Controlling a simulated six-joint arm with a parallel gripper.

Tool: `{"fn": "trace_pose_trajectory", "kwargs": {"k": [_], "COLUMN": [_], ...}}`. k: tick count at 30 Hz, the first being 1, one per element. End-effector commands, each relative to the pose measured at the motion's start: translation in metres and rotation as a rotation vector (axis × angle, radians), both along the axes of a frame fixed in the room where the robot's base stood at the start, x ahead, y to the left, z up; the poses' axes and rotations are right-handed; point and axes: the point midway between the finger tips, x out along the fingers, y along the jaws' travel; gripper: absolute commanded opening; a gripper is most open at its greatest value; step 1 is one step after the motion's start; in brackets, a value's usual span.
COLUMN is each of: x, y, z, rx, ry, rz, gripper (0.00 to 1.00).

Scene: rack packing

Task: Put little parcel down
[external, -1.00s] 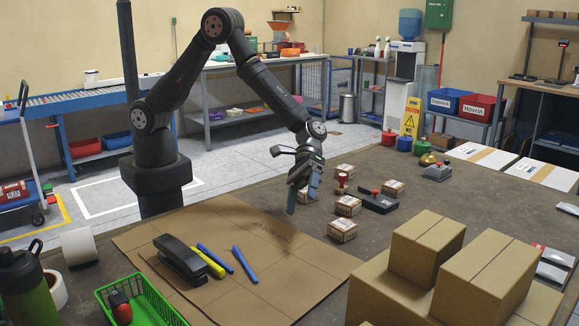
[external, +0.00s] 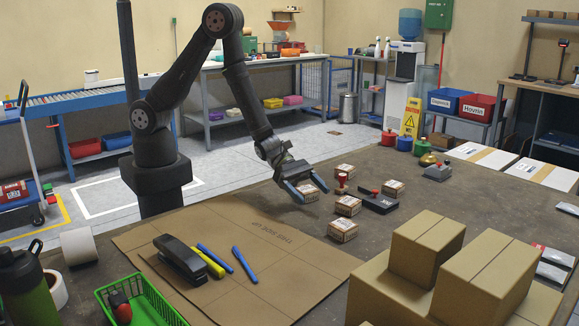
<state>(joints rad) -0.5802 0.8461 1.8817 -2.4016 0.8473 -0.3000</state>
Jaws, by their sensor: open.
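Several little parcels, small tan boxes with pale labels, sit on the dark table. One little parcel (external: 309,193) is at the gripper, between or just behind its blue fingers; I cannot tell which, or whether they touch. The others are at the back (external: 345,170), at the right (external: 393,187), in the middle (external: 347,206) and nearest the cardboard sheet (external: 342,231). My gripper (external: 312,194) is low over the table with its fingers apart, pointing down and to the right.
A red-handled stamp (external: 341,183) and a black stamp pad (external: 380,203) stand close to the parcels. The flat cardboard sheet (external: 290,270) carries a stapler (external: 180,260) and pens. Large stacked boxes (external: 427,245) fill the front right. A green basket (external: 140,300) is front left.

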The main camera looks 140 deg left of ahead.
Motion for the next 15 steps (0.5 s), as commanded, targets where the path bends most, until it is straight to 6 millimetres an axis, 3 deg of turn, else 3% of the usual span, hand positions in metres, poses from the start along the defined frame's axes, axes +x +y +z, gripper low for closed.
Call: {"fn": "trace_pose_trajectory", "kwargs": {"k": [9,15], "x": [0.064,0.083], "y": [-0.001,0.000], "z": [-0.027,-0.034], "rx": [0.001,0.001], "ry": [0.000,-0.001], "rz": [-0.003,-0.003], "gripper": [0.78,0.78]}}
